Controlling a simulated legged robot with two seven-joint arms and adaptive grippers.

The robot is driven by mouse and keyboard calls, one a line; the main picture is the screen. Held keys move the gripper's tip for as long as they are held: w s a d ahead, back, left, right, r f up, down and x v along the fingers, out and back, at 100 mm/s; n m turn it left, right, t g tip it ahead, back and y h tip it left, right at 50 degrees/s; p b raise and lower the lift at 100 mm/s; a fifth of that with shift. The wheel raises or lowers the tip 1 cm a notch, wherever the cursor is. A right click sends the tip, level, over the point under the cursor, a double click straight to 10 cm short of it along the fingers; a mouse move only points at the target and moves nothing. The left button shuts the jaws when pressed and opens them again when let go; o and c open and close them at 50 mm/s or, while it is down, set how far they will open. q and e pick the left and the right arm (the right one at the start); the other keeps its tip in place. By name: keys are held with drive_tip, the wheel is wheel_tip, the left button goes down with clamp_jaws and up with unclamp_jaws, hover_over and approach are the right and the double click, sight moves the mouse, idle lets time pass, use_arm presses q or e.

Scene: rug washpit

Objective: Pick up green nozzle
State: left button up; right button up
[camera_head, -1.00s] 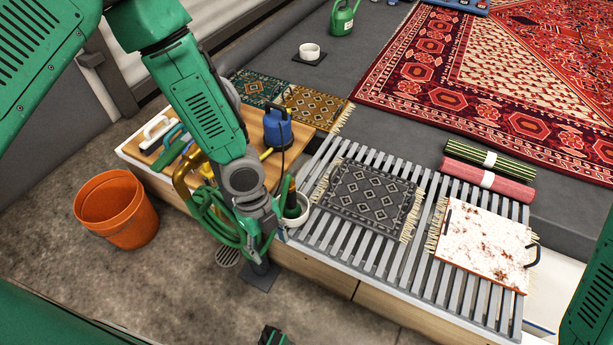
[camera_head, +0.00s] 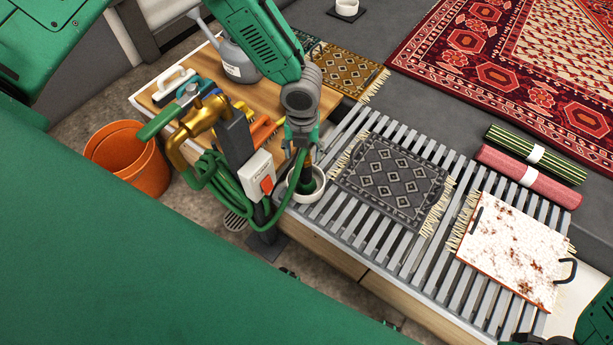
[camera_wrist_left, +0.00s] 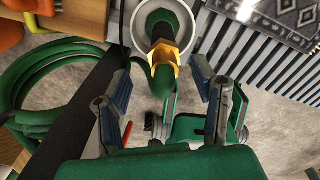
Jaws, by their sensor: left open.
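The green nozzle (camera_head: 307,183) stands in a white round holder (camera_head: 318,188) at the left end of the slatted rack. In the left wrist view, the nozzle (camera_wrist_left: 163,32) shows a dark grip and a brass collar, with the white holder (camera_wrist_left: 193,43) around its far part. My left gripper (camera_head: 302,146) is above the holder, pointing down and partly covering the nozzle. In the left wrist view, my left gripper (camera_wrist_left: 160,88) is open, with a finger on either side of the nozzle line. Contact cannot be told.
A green hose (camera_head: 230,188) coils below a brass tap (camera_head: 203,115) beside a dark post with a grey-white box (camera_head: 257,176). A grey watering can (camera_head: 236,62) and brushes stand on the wooden board.

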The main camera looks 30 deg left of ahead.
sight(306, 165)
use_arm(q)
drive_tip(key=shift+f, duration=0.7)
drive_tip(key=f+b, duration=0.2)
drive_tip(key=f, duration=0.3)
drive_tip(key=shift+w+d+b, duration=0.2)
drive_tip(key=shift+w+b, duration=0.1)
drive_tip(key=shift+b, duration=0.1)
drive_tip(key=c, duration=1.2)
